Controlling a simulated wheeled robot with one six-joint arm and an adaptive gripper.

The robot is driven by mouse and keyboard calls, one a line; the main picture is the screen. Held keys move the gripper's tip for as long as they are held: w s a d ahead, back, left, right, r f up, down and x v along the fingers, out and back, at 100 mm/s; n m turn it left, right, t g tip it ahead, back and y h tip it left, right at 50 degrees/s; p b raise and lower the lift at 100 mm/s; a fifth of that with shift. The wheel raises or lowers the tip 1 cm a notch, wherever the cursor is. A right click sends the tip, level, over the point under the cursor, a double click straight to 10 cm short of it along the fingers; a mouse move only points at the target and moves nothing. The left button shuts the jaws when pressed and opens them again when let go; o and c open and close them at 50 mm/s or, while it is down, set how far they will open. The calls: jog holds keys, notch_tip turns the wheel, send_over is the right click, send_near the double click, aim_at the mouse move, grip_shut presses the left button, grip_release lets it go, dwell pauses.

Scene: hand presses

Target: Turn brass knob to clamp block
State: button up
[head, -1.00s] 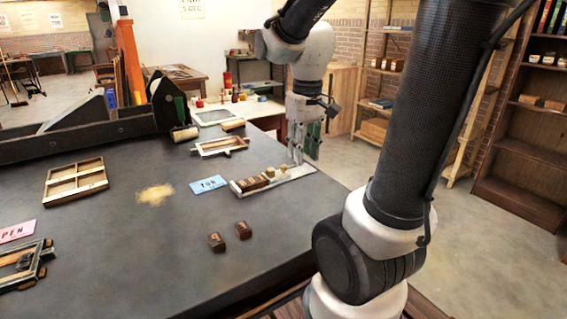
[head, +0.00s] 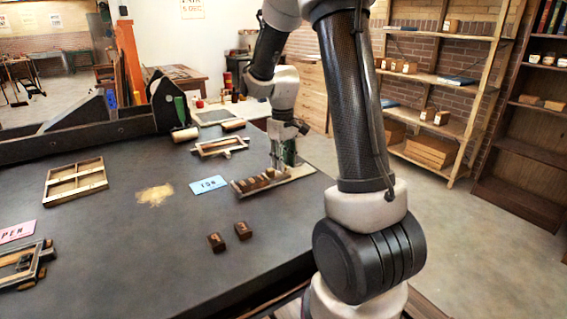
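A narrow composing tray (head: 300,173) lies near the table's right edge, with several brown type blocks (head: 250,184) in a row on it. A small brass-coloured piece (head: 270,172), possibly the knob, shows at the right end of the row. My gripper (head: 284,162) points down over the right part of the tray, close to that piece. Its fingers are small and partly merged with the background, so I cannot tell if they are open, shut or touching anything.
Two loose brown blocks (head: 216,242) lie in front on the dark table (head: 130,260). A blue card (head: 208,184) lies left of the tray. Wooden frames (head: 76,184) and a large press (head: 90,125) stand farther left. Bare table surrounds the sand-coloured patch.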

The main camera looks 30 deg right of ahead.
jog(key=shift+f, duration=0.4)
grip_shut()
jog(key=shift+m, duration=0.3)
jog(key=m, duration=0.3)
jog(key=shift+m, duration=1.8)
